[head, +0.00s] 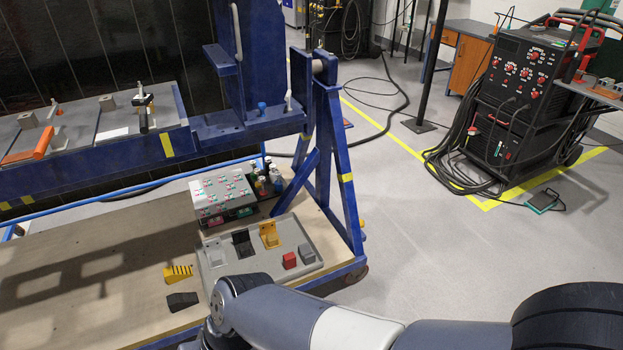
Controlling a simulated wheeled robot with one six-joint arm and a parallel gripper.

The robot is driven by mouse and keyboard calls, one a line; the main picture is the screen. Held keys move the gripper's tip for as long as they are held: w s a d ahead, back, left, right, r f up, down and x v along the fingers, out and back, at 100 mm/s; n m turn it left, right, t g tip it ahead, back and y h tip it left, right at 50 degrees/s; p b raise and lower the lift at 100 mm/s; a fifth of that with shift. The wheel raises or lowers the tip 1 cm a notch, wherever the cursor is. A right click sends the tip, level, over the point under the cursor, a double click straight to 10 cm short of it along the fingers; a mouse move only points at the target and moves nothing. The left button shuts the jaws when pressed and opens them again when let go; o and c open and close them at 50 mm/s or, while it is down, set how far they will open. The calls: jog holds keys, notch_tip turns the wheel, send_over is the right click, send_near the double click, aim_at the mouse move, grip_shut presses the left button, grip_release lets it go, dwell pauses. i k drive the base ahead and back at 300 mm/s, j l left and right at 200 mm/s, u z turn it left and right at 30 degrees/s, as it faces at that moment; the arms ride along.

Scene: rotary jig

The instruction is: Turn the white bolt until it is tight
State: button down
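I cannot pick out a white bolt for certain. A pale rod-shaped handle (237,32) stands upright against the blue post of the jig (264,55). A second, shorter pale rod (288,100) stands lower, beside the blue bearing stand. I cannot tell whether either is the white bolt, nor how tight it is. My arm crosses the bottom of the head view from the right edge to the lower middle, well below both rods. My gripper is out of view.
A grey fixture plate (216,265) with black, yellow and red blocks lies on the wooden platform (110,235), near my arm. A box with coloured parts (222,193) stands behind it. A black welding unit (525,85) with cables stands at right. The floor (440,235) between is clear.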

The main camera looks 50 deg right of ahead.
aim_at(287, 99)
jog(key=z, duration=1.25)
